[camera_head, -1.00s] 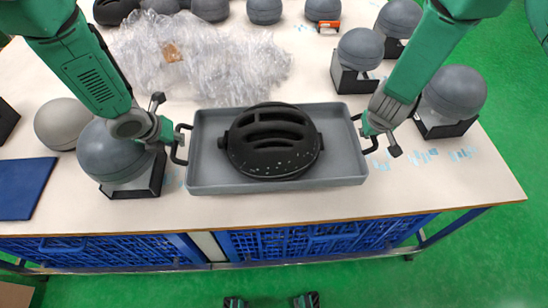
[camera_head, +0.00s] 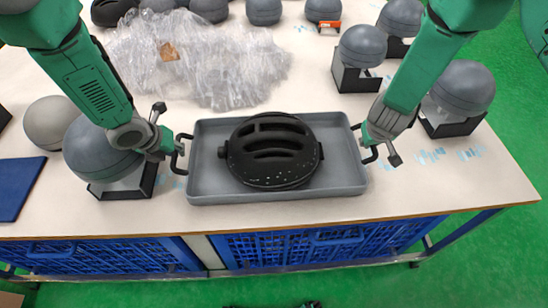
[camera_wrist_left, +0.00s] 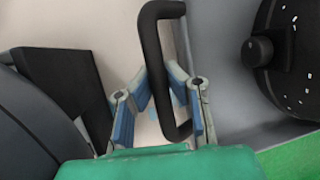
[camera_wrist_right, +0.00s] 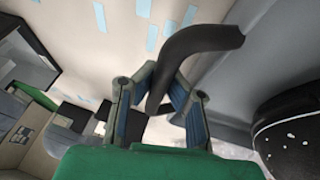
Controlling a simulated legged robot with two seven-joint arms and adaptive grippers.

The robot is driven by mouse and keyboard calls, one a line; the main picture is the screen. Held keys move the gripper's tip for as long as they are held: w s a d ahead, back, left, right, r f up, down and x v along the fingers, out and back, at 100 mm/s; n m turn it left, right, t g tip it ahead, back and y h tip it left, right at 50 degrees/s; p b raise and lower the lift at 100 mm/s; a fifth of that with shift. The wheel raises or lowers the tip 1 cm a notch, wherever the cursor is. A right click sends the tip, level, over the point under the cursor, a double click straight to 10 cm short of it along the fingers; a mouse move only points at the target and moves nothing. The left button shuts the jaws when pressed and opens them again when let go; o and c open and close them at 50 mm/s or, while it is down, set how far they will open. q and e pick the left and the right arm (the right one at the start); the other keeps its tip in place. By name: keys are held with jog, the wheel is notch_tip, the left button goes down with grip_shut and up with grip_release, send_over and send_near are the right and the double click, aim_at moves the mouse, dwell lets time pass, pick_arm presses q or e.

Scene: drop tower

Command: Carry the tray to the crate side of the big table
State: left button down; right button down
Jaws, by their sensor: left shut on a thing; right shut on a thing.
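A grey tray (camera_head: 205,186) with a black handle at each end is at the front edge of the big table (camera_head: 420,200). A black slotted helmet-like object (camera_head: 272,152) lies in the tray. My left gripper (camera_head: 176,146) is shut on the tray's left handle, and the left wrist view shows this handle (camera_wrist_left: 152,60) between the fingers. My right gripper (camera_head: 372,140) is shut on the right handle, which also shows in the right wrist view (camera_wrist_right: 200,42). I cannot tell whether the tray is lifted off the table.
Grey balls on black stands flank the tray, one beside my left arm (camera_head: 98,150) and one beside my right arm (camera_head: 463,88). Crumpled clear plastic (camera_head: 205,68) lies behind it. A dark blue panel (camera_head: 18,188) lies at left. Blue crates (camera_head: 290,245) are under the table.

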pick_arm(q)
jog(key=shift+d+f, duration=0.1)
pick_arm(e)
jog(key=shift+a+f, duration=0.1)
jog(key=shift+a, duration=0.1)
pick_arm(q)
jog(key=c, duration=1.7)
grip_release()
pick_arm(e)
jog(key=c, duration=1.7)
grip_release()
pick_arm(q)
jog(key=shift+a, duration=0.2)
